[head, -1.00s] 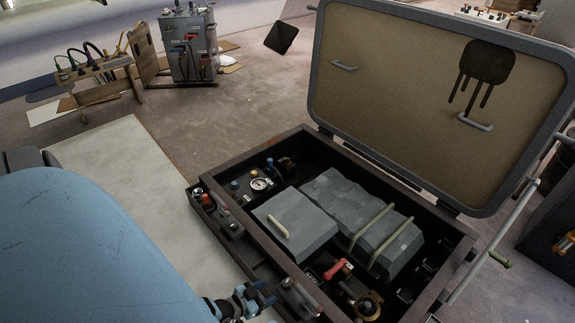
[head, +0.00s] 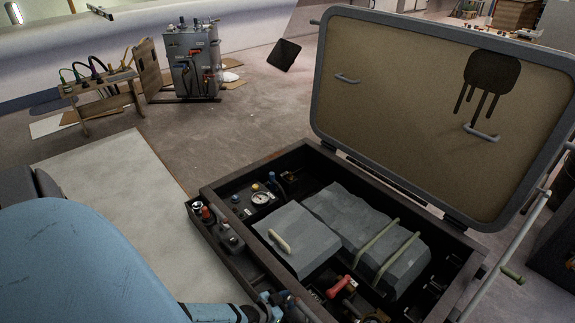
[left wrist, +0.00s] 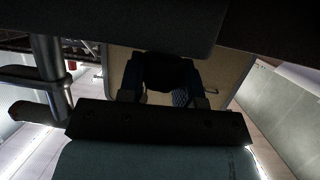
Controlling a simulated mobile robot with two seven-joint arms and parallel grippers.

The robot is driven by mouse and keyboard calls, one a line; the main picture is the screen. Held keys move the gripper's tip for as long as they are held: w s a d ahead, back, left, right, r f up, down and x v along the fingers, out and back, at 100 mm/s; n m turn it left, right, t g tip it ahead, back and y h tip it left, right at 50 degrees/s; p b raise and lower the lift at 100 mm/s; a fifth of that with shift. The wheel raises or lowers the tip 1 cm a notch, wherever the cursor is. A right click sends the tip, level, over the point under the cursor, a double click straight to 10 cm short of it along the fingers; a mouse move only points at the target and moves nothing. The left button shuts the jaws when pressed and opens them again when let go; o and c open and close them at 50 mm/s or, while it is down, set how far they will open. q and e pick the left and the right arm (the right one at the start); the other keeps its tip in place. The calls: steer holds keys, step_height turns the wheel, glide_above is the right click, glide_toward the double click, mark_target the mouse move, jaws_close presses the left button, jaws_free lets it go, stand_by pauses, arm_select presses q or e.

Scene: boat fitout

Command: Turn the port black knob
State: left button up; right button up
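A large open case holds the controls. Along its near left side runs a dark ledge (head: 257,268) with a dark, silver-topped knob (head: 197,205), a red knob (head: 206,214) and a dark lever-like fitting (head: 229,238). I cannot tell which is the port black knob. My left gripper (head: 272,304) is at the near end of this ledge, low in the head view. In the left wrist view its blue fingers (left wrist: 165,85) flank a dark shape; I cannot tell whether they touch or hold it. My right gripper is not in view.
Inside the case are a gauge (head: 261,198), grey covered blocks (head: 345,218) and a red handle (head: 339,287). The raised lid (head: 420,110) stands behind. A pale mat (head: 115,185) lies on the floor left. A grey cabinet (head: 193,62) stands at the back.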

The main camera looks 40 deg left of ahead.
arm_select(q)
steer(key=c, duration=0.3)
steer(key=shift+w+r+m+h, duration=0.1)
steer(key=shift+m+h, duration=0.6)
steer(key=shift+c, duration=0.2)
steer(key=shift+m+g+h, duration=0.4)
steer(key=shift+m+h, duration=0.4)
steer(key=shift+h, duration=0.2)
steer(key=o, duration=0.9)
